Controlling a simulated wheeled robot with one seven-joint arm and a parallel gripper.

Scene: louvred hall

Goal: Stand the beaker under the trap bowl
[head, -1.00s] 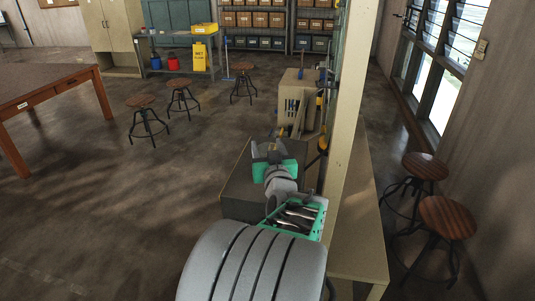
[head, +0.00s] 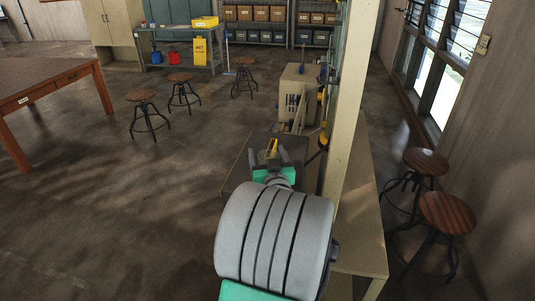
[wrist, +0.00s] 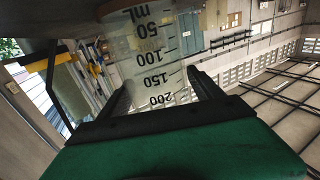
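The beaker (wrist: 155,60) is clear, with dark marks from 50 to 200 ml. It fills the gap between the two dark fingers of my gripper (wrist: 162,93) in the wrist view, and they appear shut on its sides. The 200 mark lies nearest the palm. In the head view my gripper (head: 279,157) is over the grey bench, beyond my arm's large grey link, and I cannot make out the beaker there. I cannot pick out the trap bowl with certainty in either view.
A cream post (head: 345,110) rises right of my gripper, beside a long pale bench (head: 360,215). Stools (head: 447,212) stand at right.

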